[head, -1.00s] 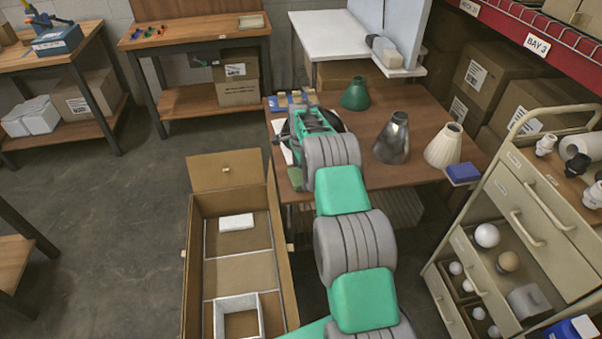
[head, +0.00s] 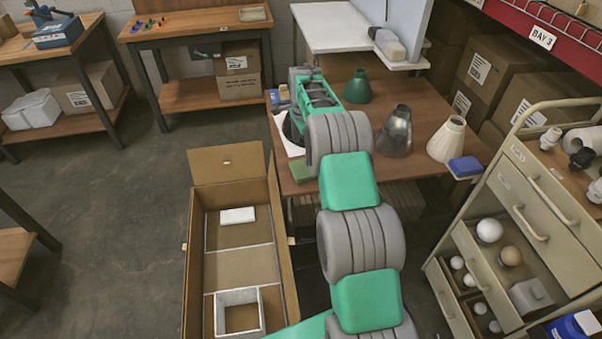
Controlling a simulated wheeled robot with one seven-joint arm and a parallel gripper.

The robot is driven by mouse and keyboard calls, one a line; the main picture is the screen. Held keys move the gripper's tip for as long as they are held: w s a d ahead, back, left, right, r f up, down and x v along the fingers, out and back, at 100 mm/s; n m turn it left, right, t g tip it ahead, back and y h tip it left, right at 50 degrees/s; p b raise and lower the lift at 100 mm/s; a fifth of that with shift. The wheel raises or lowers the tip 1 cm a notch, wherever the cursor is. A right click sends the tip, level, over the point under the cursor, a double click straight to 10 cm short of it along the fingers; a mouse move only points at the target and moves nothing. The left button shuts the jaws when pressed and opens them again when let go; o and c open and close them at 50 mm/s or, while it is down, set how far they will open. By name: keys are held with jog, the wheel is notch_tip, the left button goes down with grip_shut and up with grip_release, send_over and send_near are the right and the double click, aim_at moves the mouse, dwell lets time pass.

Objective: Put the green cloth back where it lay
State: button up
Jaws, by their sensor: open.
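The green cloth (head: 301,171) lies on the brown table (head: 345,160) at its front left corner, just left of my arm. It looks like a small flat folded piece, and nothing holds it. The far end of my arm with my gripper (head: 301,84) is over the table's left part, beyond the cloth and apart from it. My gripper is open; its fingertips are largely hidden by my own arm. A white sheet (head: 289,140) and a dark round thing lie behind the cloth, partly covered by my arm.
A green shade (head: 358,87), a metal shade (head: 396,134) and a cream shade (head: 446,139) stand on the table. A blue block (head: 465,166) is at its right edge. An open carton (head: 192,260) stands in front on the left; a drawer cart (head: 545,205) stands right.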

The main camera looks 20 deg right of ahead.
jog(key=s+a+r+n+t, duration=0.1)
jog(key=s+a+r+n, duration=0.3)
jog(key=s+r, duration=0.25)
jog(key=s+a+r+n+t, duration=0.1)
jog(key=s+a+r+n, duration=0.35)
jog(key=r, duration=0.35)
jog(key=s+a+n, duration=0.3)
jog(key=s+n, duration=0.2)
jog(key=s, duration=0.6)
jog(key=s+a+f+n+t, duration=0.1)
jog(key=s+a+n, duration=0.2)
jog(key=s, duration=0.8)
jog(key=shift+s+a+n, duration=0.25)
jog(key=shift+a+n, duration=0.05)
jog(key=shift+n, duration=0.65)
